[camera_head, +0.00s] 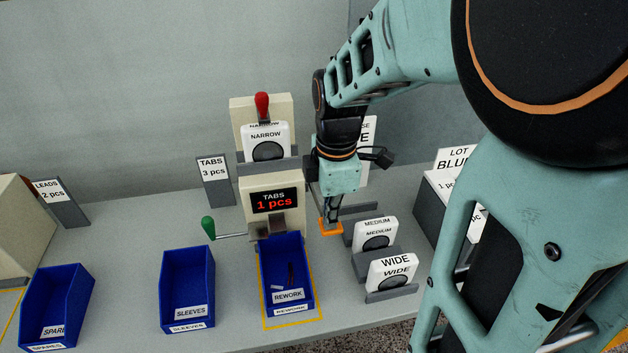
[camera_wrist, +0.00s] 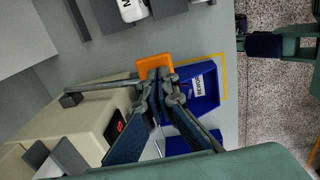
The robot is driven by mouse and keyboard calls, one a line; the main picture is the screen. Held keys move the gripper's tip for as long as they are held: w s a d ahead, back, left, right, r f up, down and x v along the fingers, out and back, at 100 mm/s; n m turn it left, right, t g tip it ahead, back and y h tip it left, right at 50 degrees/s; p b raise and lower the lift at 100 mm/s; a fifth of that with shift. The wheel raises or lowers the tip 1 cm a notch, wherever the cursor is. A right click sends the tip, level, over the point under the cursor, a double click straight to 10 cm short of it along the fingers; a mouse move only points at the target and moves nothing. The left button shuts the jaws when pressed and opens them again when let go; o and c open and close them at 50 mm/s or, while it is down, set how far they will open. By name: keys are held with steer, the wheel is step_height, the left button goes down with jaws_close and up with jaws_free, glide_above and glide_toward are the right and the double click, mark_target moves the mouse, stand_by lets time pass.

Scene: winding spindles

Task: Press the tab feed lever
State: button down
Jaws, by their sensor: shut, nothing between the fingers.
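The tab dispenser (camera_head: 258,188) is a beige box whose red display reads "TABS 1 pcs". A grey lever arm (camera_wrist: 105,84) runs along its side and ends in an orange pad (camera_wrist: 153,65). The orange pad also shows in the head view (camera_head: 331,231), to the right of the dispenser. My gripper (camera_head: 328,217) points down over the pad. In the wrist view my gripper (camera_wrist: 157,76) is shut and empty, with its fingertips at the pad's edge. I cannot tell whether they touch it. The arm partly hides the lever in the head view.
A blue REWORK bin (camera_head: 285,275) with small pieces inside stands below the dispenser. A green-knobbed crank (camera_head: 209,228) sticks out left. MEDIUM (camera_head: 375,235) and WIDE (camera_head: 391,273) holders stand right of the pad. A SLEEVES bin (camera_head: 187,283) stands left.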

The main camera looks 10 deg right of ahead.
mark_target(331, 231)
steer(key=f+b, duration=0.1)
steer(key=f, duration=0.1)
steer(key=s+f+b, duration=0.1)
steer(key=f, duration=0.1)
steer(key=shift+b, duration=0.3)
steer(key=shift+r+p, duration=0.3)
steer(key=shift+p, duration=0.05)
steer(key=shift+r, duration=0.1)
steer(key=shift+r+p, duration=0.65)
steer(key=shift+r, duration=0.05)
